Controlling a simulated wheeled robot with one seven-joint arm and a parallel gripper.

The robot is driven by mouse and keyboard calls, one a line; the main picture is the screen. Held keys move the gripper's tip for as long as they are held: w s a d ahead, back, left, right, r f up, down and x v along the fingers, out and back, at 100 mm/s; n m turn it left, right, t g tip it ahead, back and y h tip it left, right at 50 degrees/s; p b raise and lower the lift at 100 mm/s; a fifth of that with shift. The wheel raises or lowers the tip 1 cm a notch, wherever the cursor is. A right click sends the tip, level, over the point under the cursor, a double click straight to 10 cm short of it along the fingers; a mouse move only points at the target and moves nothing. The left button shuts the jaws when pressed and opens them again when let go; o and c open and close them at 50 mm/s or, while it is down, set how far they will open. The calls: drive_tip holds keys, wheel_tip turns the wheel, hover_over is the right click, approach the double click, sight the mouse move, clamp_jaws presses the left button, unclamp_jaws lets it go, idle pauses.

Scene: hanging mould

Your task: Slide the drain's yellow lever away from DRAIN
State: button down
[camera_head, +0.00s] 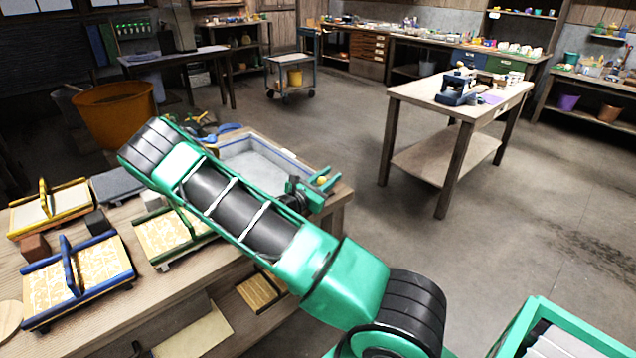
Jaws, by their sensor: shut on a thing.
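My gripper (321,181), dark with green fingers, is at the right end of a pale grey basin (258,168) with a blue rim. A small yellow piece (322,181), which looks like the drain's lever, shows between the fingers, and the gripper is shut on it. My green and black arm reaches across the bench and covers the near part of the basin. The drain body and the DRAIN marking are not visible. I cannot tell which way the lever points.
The basin stands on a wooden bench (185,290). Framed moulds with yellow (52,207), blue (75,270) and green (170,235) edges lie to the left. A wooden table (455,95) stands behind right. Open floor (500,260) lies right of the bench.

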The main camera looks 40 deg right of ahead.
sight(319, 184)
drive_tip(key=shift+w+d+r, duration=0.1)
drive_tip(key=shift+d, duration=0.9)
drive_tip(key=c, duration=1.5)
unclamp_jaws()
drive_tip(key=shift+o, duration=0.2)
drive_tip(key=a, duration=0.3)
drive_tip(key=s+a, duration=0.1)
drive_tip(key=a, duration=0.3)
drive_tip(key=s+a, duration=0.1)
drive_tip(key=a, duration=0.2)
drive_tip(key=shift+a, duration=0.3)
